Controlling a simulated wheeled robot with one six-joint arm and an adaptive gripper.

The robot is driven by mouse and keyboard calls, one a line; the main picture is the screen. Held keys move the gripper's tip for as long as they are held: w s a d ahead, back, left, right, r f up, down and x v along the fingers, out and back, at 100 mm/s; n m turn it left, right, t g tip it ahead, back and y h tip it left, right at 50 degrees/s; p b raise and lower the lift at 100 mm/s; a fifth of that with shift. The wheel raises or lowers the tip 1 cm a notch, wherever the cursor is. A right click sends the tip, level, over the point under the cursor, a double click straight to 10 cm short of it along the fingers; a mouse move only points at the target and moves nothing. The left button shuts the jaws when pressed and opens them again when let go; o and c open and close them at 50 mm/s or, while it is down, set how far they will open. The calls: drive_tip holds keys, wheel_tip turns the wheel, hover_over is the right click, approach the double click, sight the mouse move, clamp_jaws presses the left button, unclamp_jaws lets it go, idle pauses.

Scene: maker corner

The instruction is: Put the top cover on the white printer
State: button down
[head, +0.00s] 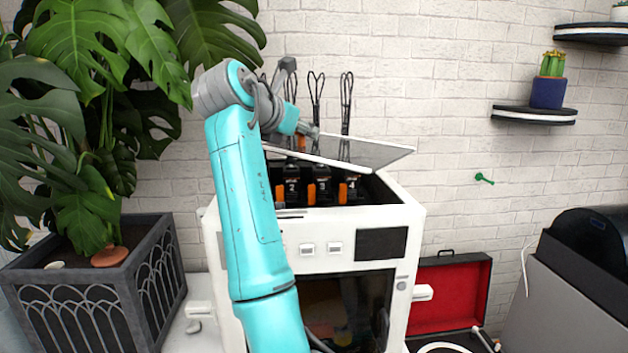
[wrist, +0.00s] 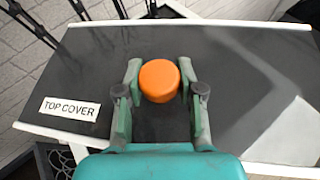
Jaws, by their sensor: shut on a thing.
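The top cover (head: 345,151) is a flat dark panel with white edges. It is held tilted above the open top of the white printer (head: 415,225), apart from its front rim as far as I can see. In the wrist view the top cover (wrist: 75,75) carries a "TOP COVER" label and an orange knob (wrist: 159,81). My gripper (wrist: 160,88) has its fingers on both sides of the knob and is shut on it. In the head view my gripper (head: 308,132) is partly hidden. Numbered black-and-orange units (head: 320,187) show inside the printer's open top.
A large potted plant (head: 95,285) stands close at the left. Several looped black cables (head: 346,100) rise behind the cover. An open red-lined case (head: 450,295) and a grey and black machine (head: 575,270) are at the right. Wall shelves (head: 535,115) hang at upper right.

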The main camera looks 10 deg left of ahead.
wheel_tip(320, 180, down, 10)
idle(0.6)
drive_tip(key=c, duration=0.7)
unclamp_jaws()
drive_tip(key=shift+w, duration=0.1)
drive_tip(key=v, duration=1.2)
drive_tip(key=shift+r, duration=0.15)
